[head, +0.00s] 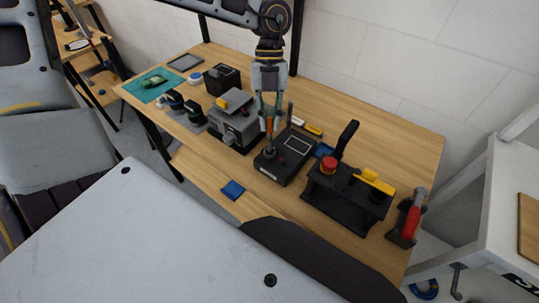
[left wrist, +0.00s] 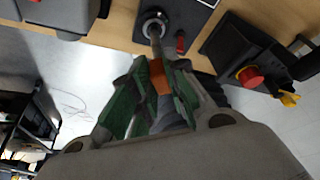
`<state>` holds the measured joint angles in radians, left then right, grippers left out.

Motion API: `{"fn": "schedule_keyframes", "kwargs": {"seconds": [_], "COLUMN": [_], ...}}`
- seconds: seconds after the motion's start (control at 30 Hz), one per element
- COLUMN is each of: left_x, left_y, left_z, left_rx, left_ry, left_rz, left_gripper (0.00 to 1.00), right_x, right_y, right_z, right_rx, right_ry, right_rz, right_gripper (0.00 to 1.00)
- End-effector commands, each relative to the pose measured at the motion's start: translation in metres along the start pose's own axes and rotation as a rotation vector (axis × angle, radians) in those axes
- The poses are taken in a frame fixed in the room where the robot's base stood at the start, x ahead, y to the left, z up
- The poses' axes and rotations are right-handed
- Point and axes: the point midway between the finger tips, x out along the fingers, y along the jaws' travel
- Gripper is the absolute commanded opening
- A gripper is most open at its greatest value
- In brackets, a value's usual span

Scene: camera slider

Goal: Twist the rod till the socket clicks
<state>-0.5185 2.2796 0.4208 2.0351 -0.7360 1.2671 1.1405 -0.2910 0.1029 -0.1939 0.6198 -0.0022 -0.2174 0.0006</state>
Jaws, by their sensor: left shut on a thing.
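The rod (head: 269,143) stands upright from a round socket (head: 268,154) on top of a black box (head: 281,166). My left gripper (head: 269,114) reaches down from above and is shut on the rod's orange upper part. In the left wrist view the orange part (left wrist: 160,77) lies between the green-padded fingers of the left gripper (left wrist: 155,85). There the rod's bare metal shaft (left wrist: 156,41) runs into the ringed socket (left wrist: 152,25). Whether the socket has clicked cannot be seen. My right gripper is not in view.
A grey machine (head: 235,128) stands left of the black box. A black stand with a red button (head: 328,164) and yellow handle (head: 376,181) is to the right. A red-handled tool (head: 412,216) sits at the table's right end. Bare table (head: 340,118) shows behind.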

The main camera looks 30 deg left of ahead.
Motion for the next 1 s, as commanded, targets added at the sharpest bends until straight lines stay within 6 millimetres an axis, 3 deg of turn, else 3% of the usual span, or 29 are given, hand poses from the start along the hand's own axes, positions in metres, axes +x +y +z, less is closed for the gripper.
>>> {"fn": "schedule_keyframes", "kwargs": {"seconds": [0.53, 0.57, 0.63, 1.0], "left_x": [0.0013, 0.0006, 0.0002, -0.0009], "left_y": [-0.001, -0.0007, -0.0007, -0.0008], "left_z": [0.0007, 0.0004, 0.0003, 0.0001], "left_rx": [0.074, 0.072, 0.071, 0.07], "left_ry": [-0.001, 0.0, 0.0, -0.001], "left_rz": [0.029, 0.027, 0.026, 0.026], "left_gripper": [0.0, 0.19, 0.28, 0.3], "right_x": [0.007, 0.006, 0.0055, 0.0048], "right_y": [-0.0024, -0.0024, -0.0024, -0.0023], "right_z": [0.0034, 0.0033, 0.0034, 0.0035], "right_rx": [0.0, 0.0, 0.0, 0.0], "right_ry": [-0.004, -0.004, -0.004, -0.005], "right_rz": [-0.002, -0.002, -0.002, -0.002], "right_gripper": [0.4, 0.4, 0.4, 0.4]}}
